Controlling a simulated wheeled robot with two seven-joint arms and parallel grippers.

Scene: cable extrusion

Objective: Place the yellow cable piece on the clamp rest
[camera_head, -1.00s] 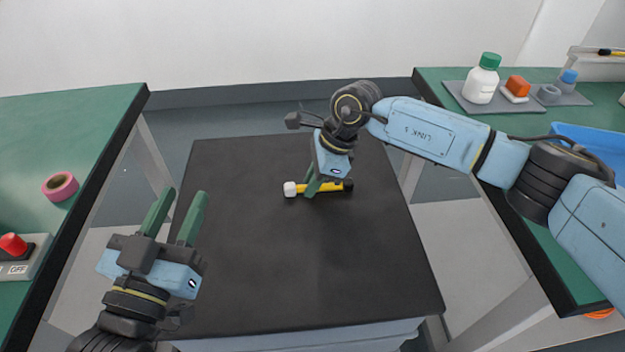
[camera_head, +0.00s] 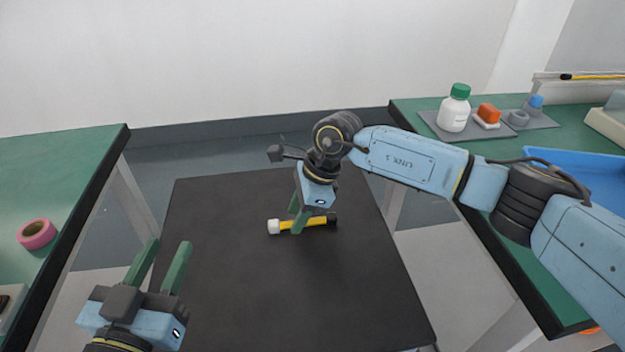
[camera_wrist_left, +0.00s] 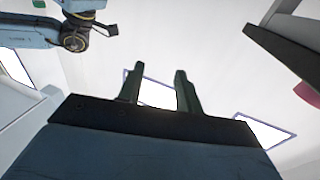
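The yellow cable piece (camera_head: 315,222), with a white end at left and a black end at right, shows over the black tabletop in the head view. My right gripper (camera_head: 297,224) points down with its green fingers closed around the cable piece near its middle. I cannot tell whether the piece touches the tabletop. My left gripper (camera_head: 168,244) is open and empty over the near left edge of the black tabletop; its spread fingers also show in the left wrist view (camera_wrist_left: 159,75). I cannot make out a clamp rest in these views.
The black tabletop (camera_head: 290,300) is otherwise clear. The left green bench (camera_head: 60,180) holds a pink tape roll (camera_head: 36,233). The right green bench (camera_head: 425,160) holds a white bottle (camera_head: 454,112), an orange block (camera_head: 488,114) and a blue tray (camera_head: 585,178).

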